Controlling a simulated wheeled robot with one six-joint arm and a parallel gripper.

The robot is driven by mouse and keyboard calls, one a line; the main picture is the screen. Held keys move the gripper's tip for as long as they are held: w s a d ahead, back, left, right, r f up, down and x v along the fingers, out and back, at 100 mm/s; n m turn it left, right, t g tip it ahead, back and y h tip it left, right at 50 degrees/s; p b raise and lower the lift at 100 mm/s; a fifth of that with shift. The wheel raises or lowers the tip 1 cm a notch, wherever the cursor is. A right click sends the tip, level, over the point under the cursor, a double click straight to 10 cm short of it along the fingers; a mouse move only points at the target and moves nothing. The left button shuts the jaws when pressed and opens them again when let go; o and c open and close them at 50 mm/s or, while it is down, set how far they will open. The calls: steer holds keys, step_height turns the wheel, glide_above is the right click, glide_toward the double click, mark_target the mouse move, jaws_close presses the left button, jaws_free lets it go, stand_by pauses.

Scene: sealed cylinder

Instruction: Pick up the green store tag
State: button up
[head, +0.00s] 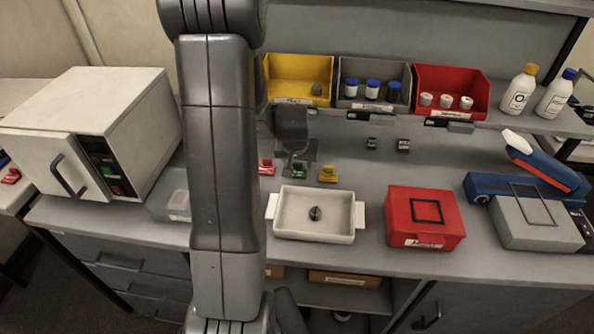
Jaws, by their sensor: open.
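The green store tag (299,168) is a small green piece on the grey bench, between a red tag (267,168) on its left and a yellow tag (327,174) on its right. My gripper (297,159) is open, just above or around the green tag and partly covering it. I cannot tell whether its fingers touch the tag. My arm hides the part of the bench to the left of the red tag.
A white tray (292,231) with a dark knob stands in front, beside a red box (443,236). Yellow (271,68), grey (345,69) and red (484,92) bins line the back. A white oven-like machine (110,88) stands left.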

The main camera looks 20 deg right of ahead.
steer(key=shift+c, duration=0.4)
steer(key=c, duration=1)
steer(key=shift+r, duration=0.1)
